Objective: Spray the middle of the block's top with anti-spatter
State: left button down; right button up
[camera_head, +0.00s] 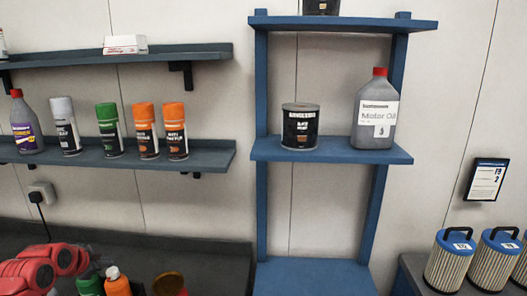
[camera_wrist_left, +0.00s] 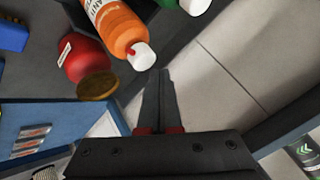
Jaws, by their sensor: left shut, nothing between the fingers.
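In the left wrist view an orange can (camera_wrist_left: 118,28) shows part of a label that seems to read "ANTI", and a white nozzle with a red tip. My left gripper (camera_wrist_left: 160,78) is shut and empty, its fingertips close to that nozzle in the picture; whether they touch it I cannot tell. In the head view my red left arm comes in at the lower left. I cannot make out the block. My right gripper is not in view.
A green can (camera_head: 90,286) and a red container with a brownish top (camera_head: 168,284) flank the orange can. More spray cans (camera_head: 146,132) stand on the wall shelf. A blue rack (camera_head: 262,200) holds a black tin (camera_head: 300,127) and a motor oil jug (camera_head: 376,112).

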aim_at(109, 274)
pick_arm(q)
jog(key=shift+r, duration=0.15)
notch_tip(109, 274, up, 6)
jog(key=shift+f+b, duration=0.15)
jog(key=shift+b, duration=0.25)
dwell(0.6)
